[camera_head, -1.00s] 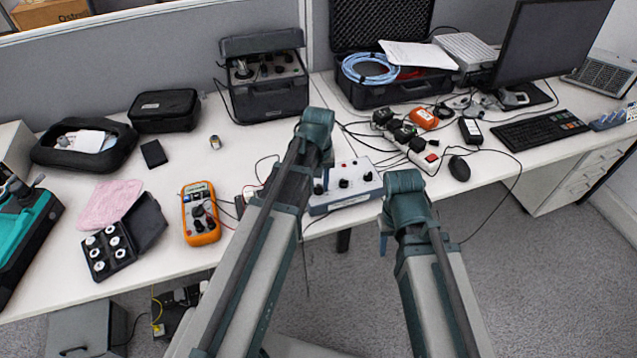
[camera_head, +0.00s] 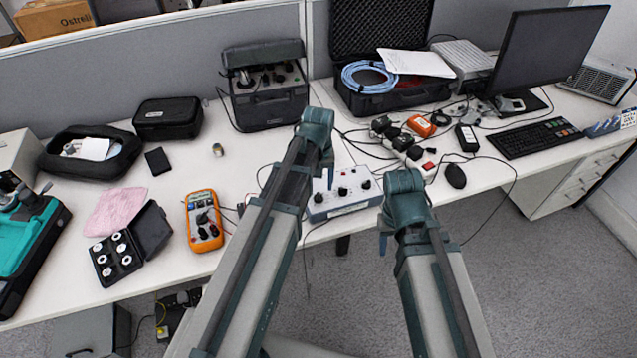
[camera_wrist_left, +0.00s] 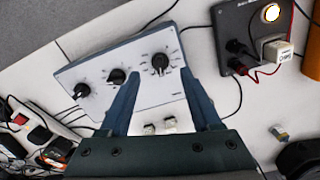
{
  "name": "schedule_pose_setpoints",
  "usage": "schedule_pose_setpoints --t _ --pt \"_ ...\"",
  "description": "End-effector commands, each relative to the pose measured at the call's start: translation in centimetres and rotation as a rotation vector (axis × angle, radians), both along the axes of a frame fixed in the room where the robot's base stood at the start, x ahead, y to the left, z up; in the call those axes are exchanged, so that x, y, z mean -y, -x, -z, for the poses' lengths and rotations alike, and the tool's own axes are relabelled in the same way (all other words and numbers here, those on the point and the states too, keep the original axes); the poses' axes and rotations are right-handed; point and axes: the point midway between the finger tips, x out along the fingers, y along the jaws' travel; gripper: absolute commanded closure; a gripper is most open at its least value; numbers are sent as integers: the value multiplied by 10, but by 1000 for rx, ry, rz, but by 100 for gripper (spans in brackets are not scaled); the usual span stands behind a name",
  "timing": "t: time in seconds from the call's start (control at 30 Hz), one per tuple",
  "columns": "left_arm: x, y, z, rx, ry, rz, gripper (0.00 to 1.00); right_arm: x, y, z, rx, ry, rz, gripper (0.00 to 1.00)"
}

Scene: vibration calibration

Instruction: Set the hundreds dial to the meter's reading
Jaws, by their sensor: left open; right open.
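The dial box (camera_head: 325,206), grey-white with a blue edge and three black dials, sits near the desk's front edge, partly behind my left arm. In the left wrist view its sloped panel (camera_wrist_left: 130,95) shows the three dials. One dial (camera_wrist_left: 160,63) lies just beyond and between my left fingertips, with no contact visible. Labels are too small to tell which is the hundreds dial. My left gripper (camera_wrist_left: 161,80) is open and empty; it also shows in the head view (camera_head: 327,172). The orange meter (camera_head: 204,221) lies left of the box; its reading is illegible. My right gripper (camera_head: 383,242) is open and empty, in front of the desk.
A case of black-and-white round pieces (camera_head: 118,257) and a pink cloth (camera_head: 116,210) lie left of the meter. A dark instrument (camera_head: 268,100) stands behind. Cables and a power strip (camera_head: 427,165) lie right of the box. Bare desk shows between meter and instrument.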

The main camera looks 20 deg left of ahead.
Motion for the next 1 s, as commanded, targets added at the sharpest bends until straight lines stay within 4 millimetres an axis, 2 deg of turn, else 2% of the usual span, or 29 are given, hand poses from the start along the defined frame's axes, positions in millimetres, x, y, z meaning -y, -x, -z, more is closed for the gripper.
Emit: schedule_pose_setpoints --t 0.03,0.5,0.7,1.0 --pt "0 0 -17 0 0 0 36 0 0 -17 0 0 0 50" --pt "0 0 -88 0 0 0 36 0 0 -88 0 0 0 50" --pt "0 0 -99 0 0 0 36 0 0 -99 0 0 0 50" --pt "0 0 -98 0 0 0 36 0 0 -98 0 0 0 50"
